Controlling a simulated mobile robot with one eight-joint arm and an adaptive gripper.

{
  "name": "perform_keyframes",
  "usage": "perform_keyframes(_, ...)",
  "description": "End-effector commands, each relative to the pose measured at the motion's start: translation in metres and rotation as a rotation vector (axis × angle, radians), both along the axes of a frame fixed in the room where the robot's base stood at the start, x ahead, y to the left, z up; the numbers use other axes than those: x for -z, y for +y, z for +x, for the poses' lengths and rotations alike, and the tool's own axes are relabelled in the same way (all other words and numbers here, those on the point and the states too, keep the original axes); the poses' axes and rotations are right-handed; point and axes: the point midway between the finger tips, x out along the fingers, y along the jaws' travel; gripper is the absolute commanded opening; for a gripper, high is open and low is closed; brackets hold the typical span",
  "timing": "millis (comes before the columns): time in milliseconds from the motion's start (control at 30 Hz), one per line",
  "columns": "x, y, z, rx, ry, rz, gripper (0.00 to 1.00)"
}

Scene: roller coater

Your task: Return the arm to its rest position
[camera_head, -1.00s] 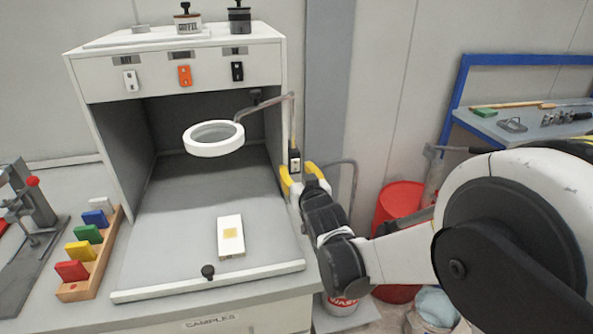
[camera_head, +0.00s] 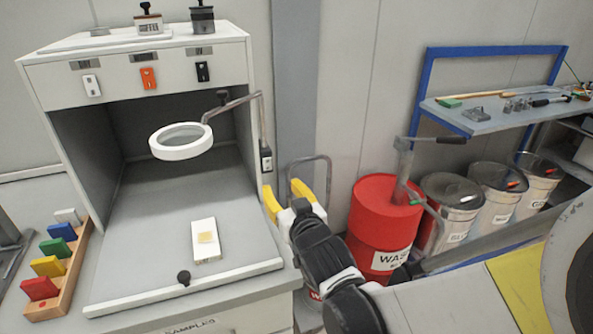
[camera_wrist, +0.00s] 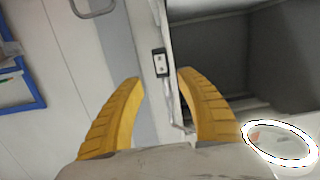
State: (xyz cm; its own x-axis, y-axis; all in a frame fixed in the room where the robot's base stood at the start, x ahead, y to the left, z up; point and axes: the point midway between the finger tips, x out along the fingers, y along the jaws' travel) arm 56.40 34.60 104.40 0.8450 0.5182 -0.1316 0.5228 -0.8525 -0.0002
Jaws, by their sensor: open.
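My gripper (camera_head: 287,197) has two yellow fingers, spread apart with nothing between them. In the head view it is just right of the grey-white booth (camera_head: 62,172), near the booth's right front edge. My black wrist and white arm run from it to the lower right. In the wrist view the open fingers (camera_wrist: 160,82) point towards the booth's side edge, where a small black switch box (camera_wrist: 160,62) shows between them.
A ring lamp (camera_head: 181,141) on a bent arm hangs in the booth above a white sample panel (camera_head: 205,240). A wooden rack (camera_head: 70,277) of coloured blocks stands left. A red waste drum (camera_head: 383,222), several metal bins and a blue-framed shelf (camera_head: 500,116) are right of my gripper.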

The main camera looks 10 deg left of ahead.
Motion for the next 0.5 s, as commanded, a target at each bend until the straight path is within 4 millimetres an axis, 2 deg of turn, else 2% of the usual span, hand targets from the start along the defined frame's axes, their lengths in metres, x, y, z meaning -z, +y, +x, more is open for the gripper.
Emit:
perform_keyframes(167, -0.002, -0.008, 0.002, 0.014, 0.011, -0.008, 0.43)
perform_keyframes(267, -0.006, -0.039, 0.006, 0.066, 0.053, -0.034, 0.43)
perform_keyframes(367, -0.011, -0.094, 0.004, 0.153, 0.136, -0.079, 0.43)
perform_keyframes(500, -0.010, -0.182, -0.020, 0.284, 0.292, -0.144, 0.43)
